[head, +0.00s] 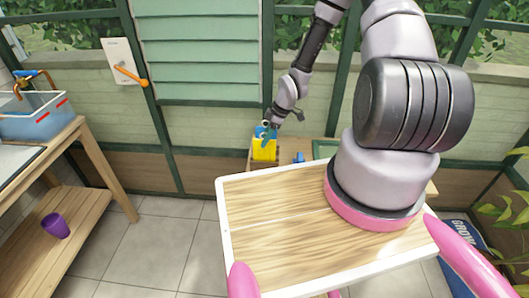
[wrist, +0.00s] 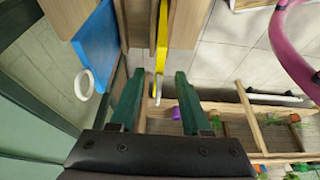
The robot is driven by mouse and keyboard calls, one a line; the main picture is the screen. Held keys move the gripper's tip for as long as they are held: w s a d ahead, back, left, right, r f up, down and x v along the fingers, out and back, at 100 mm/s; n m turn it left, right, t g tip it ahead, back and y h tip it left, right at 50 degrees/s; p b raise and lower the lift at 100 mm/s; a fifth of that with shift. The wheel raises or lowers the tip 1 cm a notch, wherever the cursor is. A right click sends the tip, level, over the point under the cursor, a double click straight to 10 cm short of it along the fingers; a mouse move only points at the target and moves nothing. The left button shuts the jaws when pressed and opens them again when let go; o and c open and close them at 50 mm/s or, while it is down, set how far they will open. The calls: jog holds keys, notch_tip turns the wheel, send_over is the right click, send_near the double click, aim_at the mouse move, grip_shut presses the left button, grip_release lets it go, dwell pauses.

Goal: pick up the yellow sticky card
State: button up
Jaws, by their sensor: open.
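The yellow sticky card (head: 264,150) stands upright at the wooden shelf by the back wall, just below my gripper (head: 269,134) in the head view. In the wrist view the card (wrist: 162,40) shows nearly edge-on as a thin yellow strip with a pale lower end. My gripper (wrist: 158,76) is open, its two green fingers apart. The card's lower end in the picture lies in the gap between the fingertips, and neither finger clearly touches it. How deep the card sits between them is hard to tell.
A blue panel (wrist: 95,45) with a white ring (wrist: 84,83) is close left of the card. Wooden boards (wrist: 187,22) flank it.

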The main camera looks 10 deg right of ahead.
aim_at(268, 153)
jog(key=x, duration=0.5)
jog(key=shift+d+f, duration=0.1)
jog(key=shift+d, duration=0.1)
grip_shut()
